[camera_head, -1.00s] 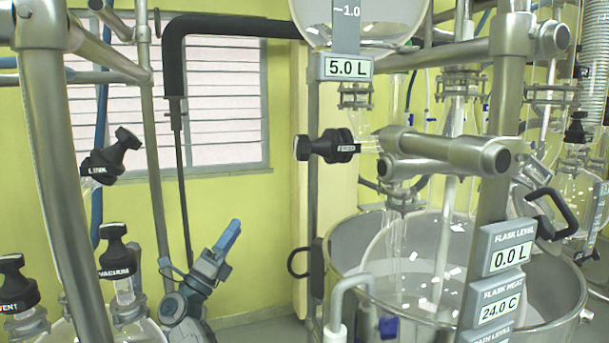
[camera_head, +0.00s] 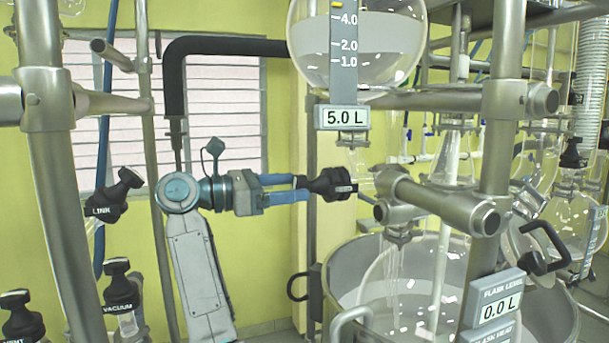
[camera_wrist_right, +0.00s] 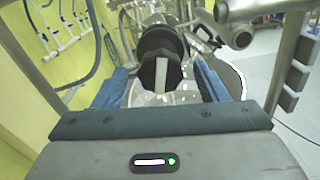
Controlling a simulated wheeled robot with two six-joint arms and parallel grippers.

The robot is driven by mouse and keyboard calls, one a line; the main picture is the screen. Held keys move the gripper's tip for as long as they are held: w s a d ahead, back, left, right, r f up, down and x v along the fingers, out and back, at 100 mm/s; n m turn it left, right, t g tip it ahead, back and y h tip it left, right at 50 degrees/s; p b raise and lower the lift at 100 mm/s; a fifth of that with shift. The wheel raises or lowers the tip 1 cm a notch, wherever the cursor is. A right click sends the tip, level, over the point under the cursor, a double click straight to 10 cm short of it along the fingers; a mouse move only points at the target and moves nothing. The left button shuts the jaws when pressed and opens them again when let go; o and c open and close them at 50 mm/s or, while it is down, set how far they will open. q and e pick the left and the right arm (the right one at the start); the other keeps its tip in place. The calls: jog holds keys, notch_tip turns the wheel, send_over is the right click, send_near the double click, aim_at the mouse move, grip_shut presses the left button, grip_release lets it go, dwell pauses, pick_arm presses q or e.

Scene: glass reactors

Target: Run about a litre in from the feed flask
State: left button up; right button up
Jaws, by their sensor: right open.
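The round glass feed flask (camera_head: 395,45) hangs at the top of the head view, part full of clear liquid, with a 5.0 L readout (camera_head: 342,118) under its scale. Below it the black feed valve knob (camera_head: 335,185) points left. My right gripper (camera_head: 303,188) is level with the knob, its blue fingers reaching the knob's left end. In the right wrist view the open fingers (camera_wrist_right: 163,84) stand on either side of the black knob (camera_wrist_right: 160,62), with gaps visible. The reactor flask (camera_head: 405,290) sits below, and its level readout (camera_head: 494,306) shows 0.0 L. My left gripper is out of view.
Black knobs marked LINK (camera_head: 113,195), VACUUM (camera_head: 120,287) and VENT (camera_head: 20,318) stand at the left. A steel clamp bar (camera_head: 440,205) lies right of the feed knob. Steel posts frame both sides. A metal vessel (camera_head: 550,305) surrounds the reactor flask.

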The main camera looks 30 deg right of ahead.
aim_at(295, 186)
jog(key=p+x, duration=0.1)
jog(key=x, duration=0.1)
jog(key=shift+s+d+r, duration=0.1)
jog(key=shift+s+d, duration=0.05)
jog(key=shift+d, duration=0.6)
jog(key=shift+s, duration=0.1)
jog(key=c, duration=1)
